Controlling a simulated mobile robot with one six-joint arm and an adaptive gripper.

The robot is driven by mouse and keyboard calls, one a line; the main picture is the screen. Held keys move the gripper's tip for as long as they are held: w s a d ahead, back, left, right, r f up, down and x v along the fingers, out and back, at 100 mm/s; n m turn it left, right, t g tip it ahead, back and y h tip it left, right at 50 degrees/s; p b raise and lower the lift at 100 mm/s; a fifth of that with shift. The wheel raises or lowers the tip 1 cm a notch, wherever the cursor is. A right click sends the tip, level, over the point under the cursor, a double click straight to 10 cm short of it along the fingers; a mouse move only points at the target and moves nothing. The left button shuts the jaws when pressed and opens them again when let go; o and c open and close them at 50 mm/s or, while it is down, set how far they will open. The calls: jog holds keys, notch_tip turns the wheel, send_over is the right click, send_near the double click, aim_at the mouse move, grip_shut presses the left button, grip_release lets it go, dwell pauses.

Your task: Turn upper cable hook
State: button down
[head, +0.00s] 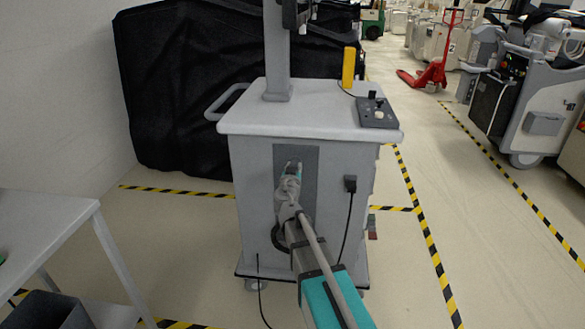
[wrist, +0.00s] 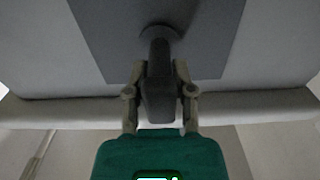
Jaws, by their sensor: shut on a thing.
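The upper cable hook (wrist: 157,55) is a dark grey piece on a round base, standing out from a grey panel. The panel (head: 309,160) is on the front of a white cart (head: 250,170). My gripper (wrist: 160,75) is shut on the hook, with one finger on each side of it in the wrist view. In the head view my gripper (head: 291,172) reaches the upper part of the panel and hides most of the hook. A dark loop (head: 277,238), partly behind my arm, shows lower on the cart front.
A black plug with a cable (head: 350,184) hangs right of the panel. The cart top carries a control box (head: 376,112) and a yellow object (head: 348,68). A white table (head: 45,235) stands at left, and a black-covered bulk (head: 180,90) behind.

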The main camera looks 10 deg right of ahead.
jog(key=c, duration=0.5)
grip_release()
jog(key=shift+c, duration=0.2)
jog(key=shift+s, duration=0.1)
jog(key=v, duration=1.1)
jog(key=shift+s+a, duration=0.2)
jog(key=shift+s, duration=0.15)
